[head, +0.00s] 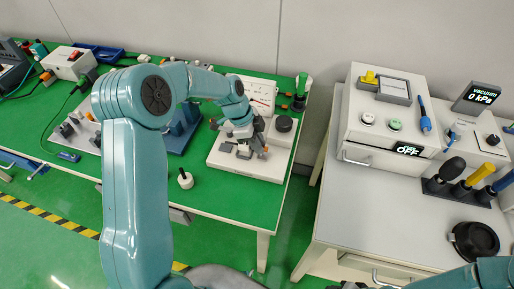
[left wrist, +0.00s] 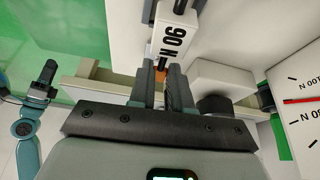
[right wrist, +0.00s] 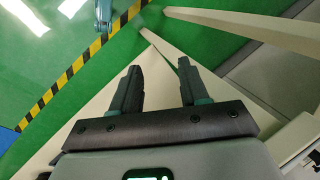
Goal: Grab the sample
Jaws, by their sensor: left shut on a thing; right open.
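My left gripper (head: 247,150) is over the white bench device (head: 238,168) with the dial gauge (head: 262,92), on the green table. In the left wrist view my left gripper (left wrist: 163,74) has its fingers close together on a small piece, mostly hidden between them. I cannot tell for certain which piece is the sample.
A black knob (head: 284,124) stands on the device, right of my left gripper. A small white piece with a black stem (head: 185,179) stands near the table's front edge. A grey-topped bench (head: 360,215) with a vacuum unit stands at the right, across a gap.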

